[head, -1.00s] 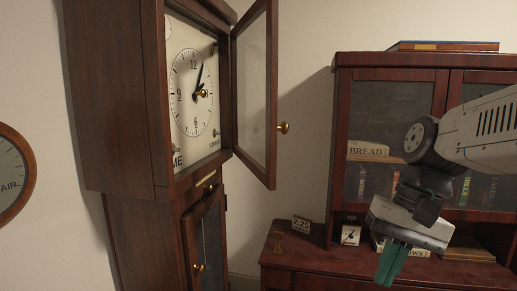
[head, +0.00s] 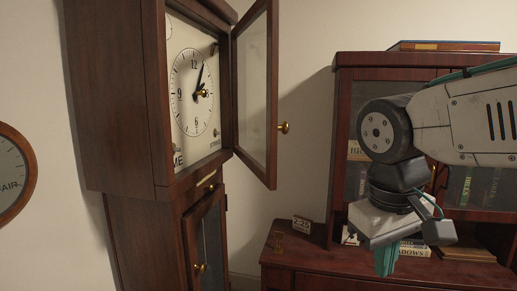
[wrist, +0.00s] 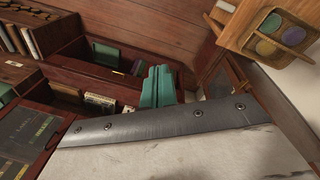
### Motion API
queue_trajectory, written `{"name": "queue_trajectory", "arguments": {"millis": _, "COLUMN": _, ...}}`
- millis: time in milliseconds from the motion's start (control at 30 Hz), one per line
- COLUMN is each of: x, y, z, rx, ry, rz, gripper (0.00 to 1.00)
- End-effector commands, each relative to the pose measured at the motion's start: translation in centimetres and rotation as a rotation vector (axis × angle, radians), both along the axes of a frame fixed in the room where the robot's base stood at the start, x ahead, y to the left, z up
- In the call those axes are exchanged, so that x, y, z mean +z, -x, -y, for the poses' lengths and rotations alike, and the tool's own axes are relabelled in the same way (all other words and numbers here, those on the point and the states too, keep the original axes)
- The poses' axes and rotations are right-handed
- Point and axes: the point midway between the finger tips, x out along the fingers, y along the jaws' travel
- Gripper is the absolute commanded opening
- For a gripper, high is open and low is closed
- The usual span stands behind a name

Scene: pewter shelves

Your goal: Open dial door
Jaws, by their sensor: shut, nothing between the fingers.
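The dial door (head: 256,95) is a dark wood frame with a glass pane at the top of the tall clock. It stands swung open to the right, with its brass knob (head: 283,128) on the outer side.
A lower clock door (head: 206,250) with a brass knob stands slightly ajar. A dark red cabinet (head: 340,120) with a desk top, books and small items is behind my arm. A round wall clock (head: 12,175) hangs at left. Bare wall shows between the clock and cabinet.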

Motion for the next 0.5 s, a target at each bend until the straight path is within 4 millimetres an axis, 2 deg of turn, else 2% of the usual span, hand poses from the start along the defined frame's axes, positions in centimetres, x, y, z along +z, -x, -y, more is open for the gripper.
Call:
{"name": "queue_trajectory", "arguments": {"millis": 167, "x": 4.1, "y": -5.1, "z": -5.2, "rx": 0.086, "ry": 0.077, "rz": 0.04, "gripper": 0.0}}
{"name": "queue_trajectory", "arguments": {"millis": 267, "x": 7.3, "y": -8.7, "z": -10.1, "rx": 0.123, "ry": 0.135, "rz": 0.092, "gripper": 0.0}}
{"name": "queue_trajectory", "arguments": {"millis": 300, "x": 8.6, "y": -10.0, "z": -12.3, "rx": 0.132, "ry": 0.158, "rz": 0.122, "gripper": 0.0}}
{"name": "queue_trajectory", "arguments": {"millis": 400, "x": 12.1, "y": -12.8, "z": -17.8, "rx": 0.123, "ry": 0.208, "rz": 0.208, "gripper": 0.0}}
{"name": "queue_trajectory", "arguments": {"millis": 500, "x": 15.4, "y": -14.5, "z": -22.0, "rx": 0.074, "ry": 0.236, "rz": 0.303, "gripper": 0.0}}
